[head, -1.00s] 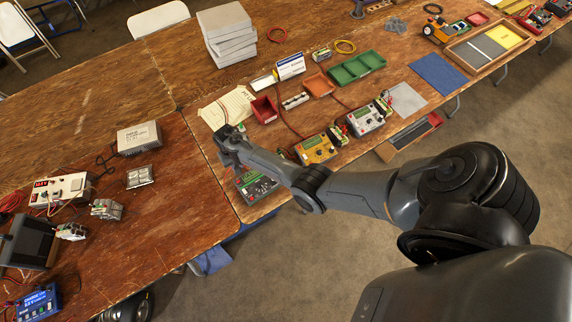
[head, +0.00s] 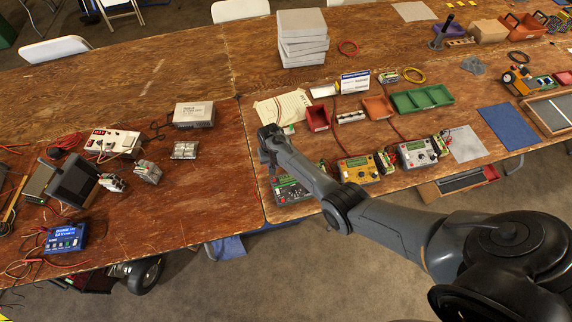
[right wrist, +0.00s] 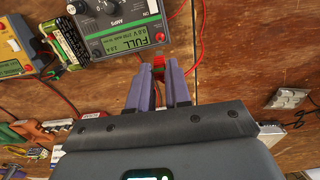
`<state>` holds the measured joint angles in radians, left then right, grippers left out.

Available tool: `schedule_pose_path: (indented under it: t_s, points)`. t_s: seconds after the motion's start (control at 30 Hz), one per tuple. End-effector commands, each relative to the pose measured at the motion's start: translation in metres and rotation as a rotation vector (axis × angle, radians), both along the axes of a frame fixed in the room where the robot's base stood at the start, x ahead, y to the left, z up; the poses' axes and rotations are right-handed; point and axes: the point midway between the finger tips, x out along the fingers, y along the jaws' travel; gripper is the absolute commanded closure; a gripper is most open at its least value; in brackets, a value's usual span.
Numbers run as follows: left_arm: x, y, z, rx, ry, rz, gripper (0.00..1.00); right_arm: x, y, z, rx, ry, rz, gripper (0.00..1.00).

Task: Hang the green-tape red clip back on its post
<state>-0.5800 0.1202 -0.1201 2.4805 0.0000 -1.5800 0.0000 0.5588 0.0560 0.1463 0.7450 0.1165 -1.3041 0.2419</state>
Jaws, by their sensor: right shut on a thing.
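My right gripper (right wrist: 158,82) is shut on the red clip (right wrist: 158,62), which shows as a small red piece with a trace of green between the purple-grey fingertips in the right wrist view. The clip is close to the lower right edge of a grey charger (right wrist: 120,22) whose screen reads FULL. A red lead (right wrist: 202,40) runs near the fingers. In the head view my right gripper (head: 268,140) is above the near left charger (head: 292,190), and the clip is hidden there. I cannot make out the post. My left gripper is in neither view.
A yellow charger (head: 358,172) and a grey charger (head: 418,153) stand to the right. A red bin (head: 318,118), an orange bin (head: 378,107) and a green tray (head: 422,98) lie behind them. Bare wood is free left of the gripper, up to a metal block (head: 185,150).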

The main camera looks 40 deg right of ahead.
Motion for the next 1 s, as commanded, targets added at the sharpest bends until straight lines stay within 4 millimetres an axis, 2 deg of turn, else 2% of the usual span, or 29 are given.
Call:
schedule_pose_path:
  t_s: [1.0]
  points:
    - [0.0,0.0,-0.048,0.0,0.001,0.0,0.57,0.0,0.0,-0.056,0.0,0.0,0.0,0.99]
